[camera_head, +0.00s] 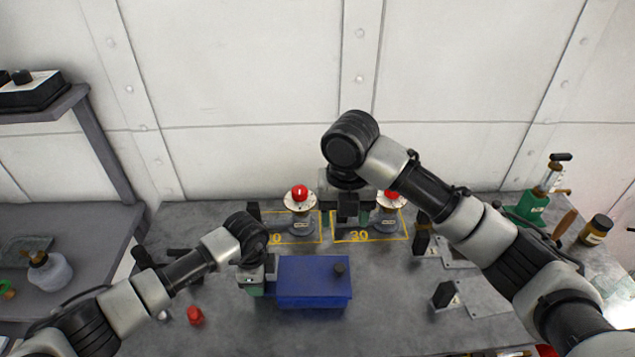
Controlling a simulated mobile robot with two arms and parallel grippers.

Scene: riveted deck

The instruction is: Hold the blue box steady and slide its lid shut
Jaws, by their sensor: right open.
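The blue box (312,300) stands on the grey worktop at the front middle. I cannot tell how far the lid covers the box. My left gripper (262,287) is at the box's left end, seemingly touching it; its fingertips are too hidden to show whether they grip. My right gripper (347,215) is open and empty, above and behind the box, apart from the lid.
Two red-topped devices (299,197) (388,200) stand behind the box in yellow-marked areas. A red object (195,315) lies left of the box. A green-based tool (527,207) and a jar (596,230) stand at the right. The worktop just right of the box is clear.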

